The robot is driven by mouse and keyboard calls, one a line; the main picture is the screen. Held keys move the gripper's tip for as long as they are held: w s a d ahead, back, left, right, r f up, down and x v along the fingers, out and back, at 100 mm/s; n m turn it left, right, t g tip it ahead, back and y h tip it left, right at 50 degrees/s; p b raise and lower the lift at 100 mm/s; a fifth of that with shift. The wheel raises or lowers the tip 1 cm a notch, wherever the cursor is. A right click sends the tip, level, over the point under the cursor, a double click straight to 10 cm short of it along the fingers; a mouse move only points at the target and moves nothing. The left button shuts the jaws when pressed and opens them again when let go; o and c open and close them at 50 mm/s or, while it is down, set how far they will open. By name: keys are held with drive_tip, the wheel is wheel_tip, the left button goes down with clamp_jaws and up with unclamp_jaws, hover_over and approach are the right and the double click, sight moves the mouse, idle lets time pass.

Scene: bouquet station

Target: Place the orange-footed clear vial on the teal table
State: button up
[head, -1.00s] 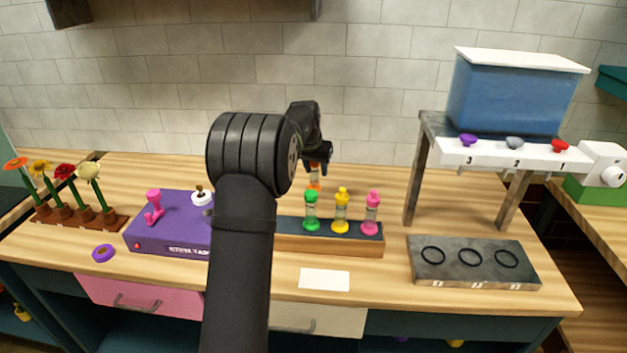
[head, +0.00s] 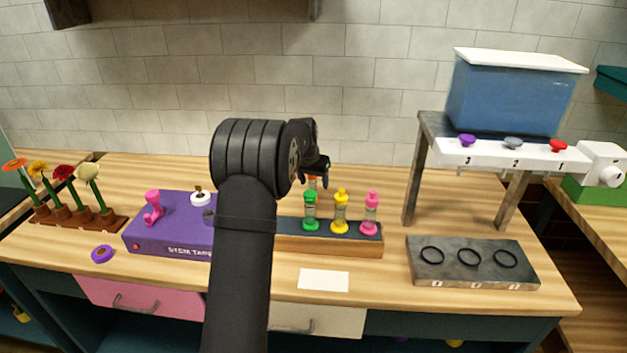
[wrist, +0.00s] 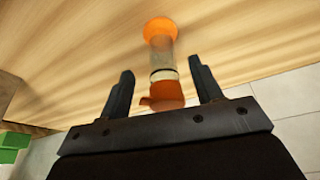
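The orange-footed clear vial (wrist: 164,53) shows in the wrist view with an orange round foot, a clear body and an orange cap. Its foot is against the wood surface. In the head view only a small orange part (head: 312,182) shows behind the green vial, the rest hidden by my gripper and that vial. My gripper (wrist: 162,80) is open, its fingers on either side of the vial's cap with gaps visible. It also shows in the head view (head: 320,172), above and behind the rack. I cannot tell which teal surface is the teal table.
A rack (head: 330,246) holds green (head: 311,212), yellow (head: 341,210) and pink (head: 371,213) vials in front of my gripper. A purple box (head: 165,238) stands left. A dispenser stand (head: 415,175) and grey ring block (head: 430,271) are right. A white card (head: 324,280) lies in front.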

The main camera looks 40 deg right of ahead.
drive_tip(key=v, duration=1.2)
drive_tip(key=shift+r, duration=0.15)
drive_tip(key=x, duration=1.2)
drive_tip(key=shift+f, duration=0.35)
wheel_tip(320, 180, up, 3)
drive_tip(key=shift+r, duration=0.55)
